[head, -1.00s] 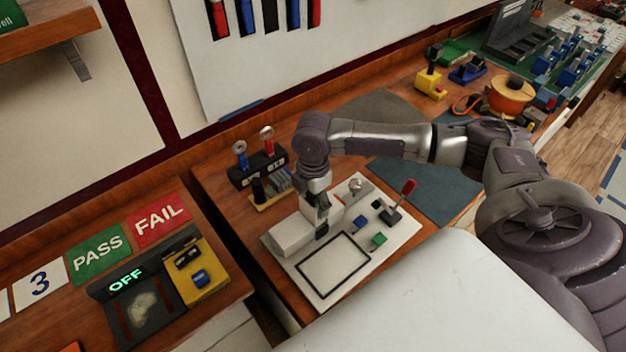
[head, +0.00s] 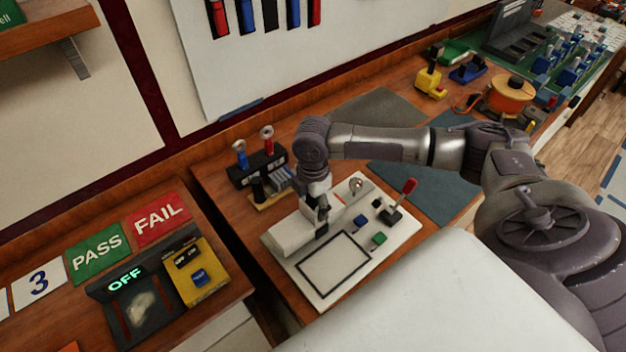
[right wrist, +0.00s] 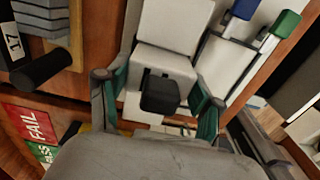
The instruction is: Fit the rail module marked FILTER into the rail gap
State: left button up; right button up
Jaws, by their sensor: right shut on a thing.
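My right gripper (head: 321,222) points down over a row of white blocks (head: 293,238) on a pale board (head: 312,290) in the head view. In the right wrist view its two green-padded fingers (right wrist: 158,98) stand on either side of a white module with a black knob (right wrist: 160,95), and it is shut on this module. Another white block (right wrist: 175,22) lies just beyond it. The FILTER marking cannot be read. The rail gap is hidden by the gripper and module, so I cannot tell how the module sits in it. My left gripper is not in view.
A red-handled lever (head: 400,200), a blue block (head: 361,221) and a green block (head: 379,238) are on the board's right side. A black rack (head: 258,168) stands behind. A yellow box (head: 200,277) and an OFF display (head: 126,280) are at left.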

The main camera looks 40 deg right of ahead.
jog(key=shift+f+b, duration=0.4)
jog(key=shift+f, duration=0.9)
jog(key=o, duration=1.3)
notch_tip(320, 180, up, 12)
